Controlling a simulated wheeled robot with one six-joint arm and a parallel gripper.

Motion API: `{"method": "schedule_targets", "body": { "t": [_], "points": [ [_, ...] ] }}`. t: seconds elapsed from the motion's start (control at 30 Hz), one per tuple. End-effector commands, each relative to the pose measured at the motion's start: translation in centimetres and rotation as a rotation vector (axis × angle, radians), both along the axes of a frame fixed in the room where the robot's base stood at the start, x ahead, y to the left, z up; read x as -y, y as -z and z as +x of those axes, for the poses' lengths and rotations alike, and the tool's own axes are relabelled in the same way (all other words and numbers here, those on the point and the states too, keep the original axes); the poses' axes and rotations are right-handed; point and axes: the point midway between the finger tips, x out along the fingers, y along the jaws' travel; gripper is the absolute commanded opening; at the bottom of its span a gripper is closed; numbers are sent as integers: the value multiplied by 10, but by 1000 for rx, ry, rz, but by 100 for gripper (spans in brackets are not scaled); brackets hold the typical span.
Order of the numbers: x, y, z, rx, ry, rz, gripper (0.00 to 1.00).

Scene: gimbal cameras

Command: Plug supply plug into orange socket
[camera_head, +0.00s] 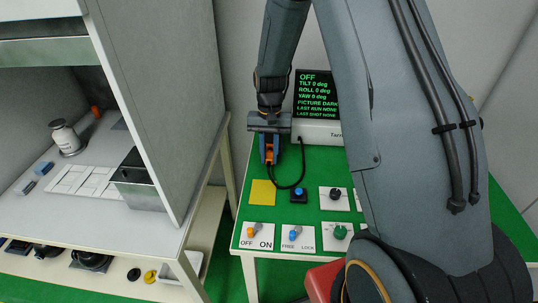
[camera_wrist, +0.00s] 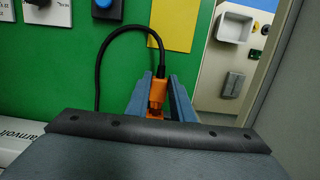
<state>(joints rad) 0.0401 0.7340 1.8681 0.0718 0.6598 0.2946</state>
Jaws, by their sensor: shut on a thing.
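My gripper (camera_head: 269,158) hangs over the far left part of the green table, its fingers shut on an orange plug (camera_wrist: 158,88). In the wrist view the plug sits between the two blue-grey fingers. A black cable (camera_wrist: 120,36) leaves the plug's end and loops across the green surface; in the head view the cable (camera_head: 291,187) runs back towards the white box with the display. An orange socket cannot be made out apart from the plug; the space beneath and behind the fingers is hidden.
The display box (camera_head: 318,131) stands at the back, its screen reading OFF and PICTURE DARK. A yellow square (camera_head: 262,193), a blue button (camera_head: 298,194), an OFF/ON switch (camera_head: 258,236), a FREE/LOCK switch (camera_head: 298,237) and knobs occupy the green table (camera_head: 311,177). A shelf unit (camera_head: 158,90) stands close on the left.

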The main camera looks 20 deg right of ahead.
Motion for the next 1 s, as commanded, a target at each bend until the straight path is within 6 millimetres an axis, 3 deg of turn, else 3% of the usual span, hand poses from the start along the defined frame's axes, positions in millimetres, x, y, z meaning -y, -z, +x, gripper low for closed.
{"method": "schedule_targets", "body": {
  "t": [1.0],
  "points": [
    [4, 1, 9, 0, 0, 0, 0]
  ]
}}
